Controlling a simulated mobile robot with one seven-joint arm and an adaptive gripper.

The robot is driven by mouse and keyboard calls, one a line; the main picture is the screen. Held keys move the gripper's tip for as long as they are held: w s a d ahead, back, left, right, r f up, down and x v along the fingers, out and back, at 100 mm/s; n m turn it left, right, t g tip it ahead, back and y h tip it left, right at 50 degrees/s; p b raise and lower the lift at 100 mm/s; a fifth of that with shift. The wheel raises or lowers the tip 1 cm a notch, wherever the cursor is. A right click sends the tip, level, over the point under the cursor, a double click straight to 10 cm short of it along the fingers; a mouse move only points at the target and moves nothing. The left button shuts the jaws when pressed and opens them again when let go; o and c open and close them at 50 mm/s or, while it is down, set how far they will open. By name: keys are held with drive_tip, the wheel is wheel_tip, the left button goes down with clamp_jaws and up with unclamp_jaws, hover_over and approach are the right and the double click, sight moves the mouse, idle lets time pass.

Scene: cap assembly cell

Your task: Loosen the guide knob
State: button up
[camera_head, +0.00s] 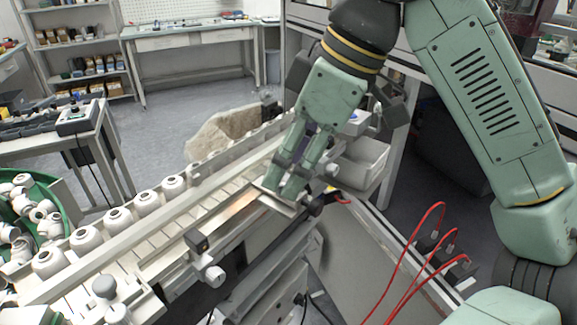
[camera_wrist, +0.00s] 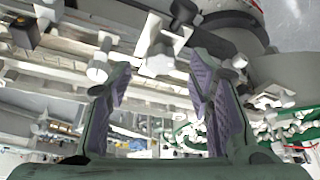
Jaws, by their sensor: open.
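My gripper (camera_head: 277,190) is over the right part of the conveyor's guide rail in the head view, pointing down. In the wrist view its two purple-padded fingers (camera_wrist: 160,82) stand apart with nothing between their pads. A white guide knob (camera_head: 212,274) sticks out from the near side of the rail, left of and below my gripper. A dark round knob (camera_head: 313,205) shows close beside the fingers; I cannot tell if they touch it. White knobs (camera_wrist: 98,70) also show beyond the fingertips in the wrist view. Which knob the task means is not clear.
White caps (camera_head: 118,218) stand in a row along the conveyor. More white knobs (camera_head: 104,287) are at its near left end. A green bin (camera_head: 60,195) of white parts is at the left. Red cables (camera_head: 425,240) rise at the right. A grey tray (camera_head: 362,160) sits behind my gripper.

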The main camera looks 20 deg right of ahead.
drive_tip(key=v, duration=1)
drive_tip(key=shift+r, duration=0.15)
drive_tip(key=shift+s, duration=0.1)
drive_tip(key=x, duration=1.2)
drive_tip(key=shift+m, duration=0.7)
drive_tip(key=shift+r+n, duration=0.1)
drive_tip(key=shift+n, duration=0.2)
